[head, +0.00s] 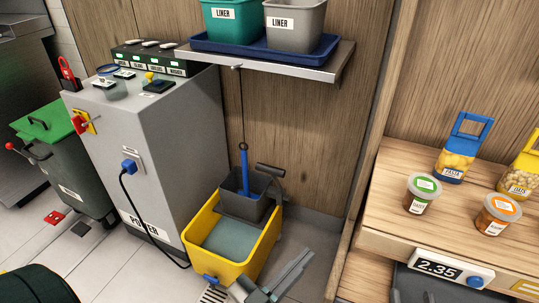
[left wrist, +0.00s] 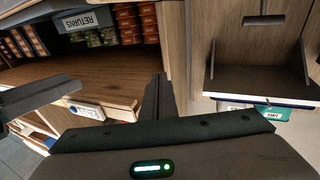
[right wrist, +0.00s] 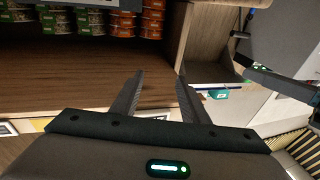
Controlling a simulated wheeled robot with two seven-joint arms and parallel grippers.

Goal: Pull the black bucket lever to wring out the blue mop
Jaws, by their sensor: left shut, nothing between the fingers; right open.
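The yellow mop bucket (head: 261,251) stands on the floor in front of the grey power cabinet, holding greyish water. A dark grey wringer basket (head: 240,203) sits at its far end. The blue mop (head: 244,170) stands upright in the basket; its head is hidden. The black lever (head: 270,169) rises at the basket's right side. Grey gripper parts (head: 290,272) lie right of the bucket's near end, apart from the lever; whose they are is unclear. My left gripper (left wrist: 159,76) is shut and empty. My right gripper (right wrist: 160,72) is open and empty.
A metal shelf (head: 312,73) with a blue tray and liner bins hangs above the bucket. The grey cabinet (head: 180,155) bounds the left. A wooden counter (head: 395,226) with jars stands at right. Some floor (head: 310,232) right of the bucket is clear.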

